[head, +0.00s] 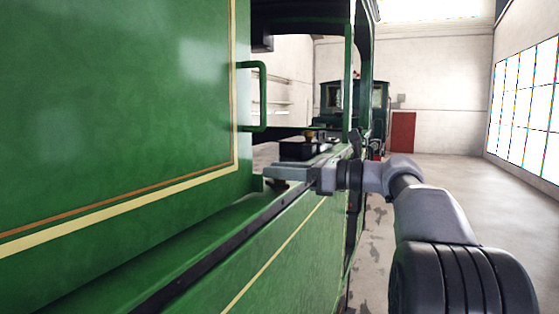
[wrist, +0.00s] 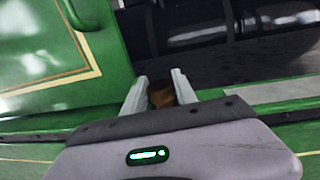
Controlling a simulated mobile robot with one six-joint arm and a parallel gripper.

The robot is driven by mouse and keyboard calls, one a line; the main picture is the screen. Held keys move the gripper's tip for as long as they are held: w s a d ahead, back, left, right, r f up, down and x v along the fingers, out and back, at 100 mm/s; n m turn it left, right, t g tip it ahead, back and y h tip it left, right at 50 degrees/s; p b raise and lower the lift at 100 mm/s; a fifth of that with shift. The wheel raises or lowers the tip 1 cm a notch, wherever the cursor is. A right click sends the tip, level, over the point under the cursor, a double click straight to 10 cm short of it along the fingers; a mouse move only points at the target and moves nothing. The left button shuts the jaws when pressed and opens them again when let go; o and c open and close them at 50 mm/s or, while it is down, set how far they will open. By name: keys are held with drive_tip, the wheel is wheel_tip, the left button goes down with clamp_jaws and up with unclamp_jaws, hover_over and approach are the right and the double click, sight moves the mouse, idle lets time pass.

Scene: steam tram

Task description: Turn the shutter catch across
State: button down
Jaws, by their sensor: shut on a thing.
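My gripper (head: 277,173) reaches in from the right, over the ledge of the green tram side. In the wrist view my gripper (wrist: 160,80) has its two grey fingers on either side of a small brown piece (wrist: 163,97). This piece appears to be the shutter catch, and the fingers are shut on it. In the head view only a dark bit of the catch (head: 278,185) shows under the fingers. The fingers and palm hide most of it, so I cannot tell which way it points.
A green grab handle (head: 262,97) stands out from the green panel (head: 120,100) left of my gripper. A dark box (head: 303,150) with a brass-coloured knob (head: 309,135) sits just behind it. A green post (head: 348,80) rises beyond. The floor (head: 440,185) to the right is open.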

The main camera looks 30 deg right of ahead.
drive_tip(key=shift+n+g+y+p, duration=0.3)
drive_tip(key=shift+g, duration=0.1)
drive_tip(key=c, duration=1.3)
unclamp_jaws()
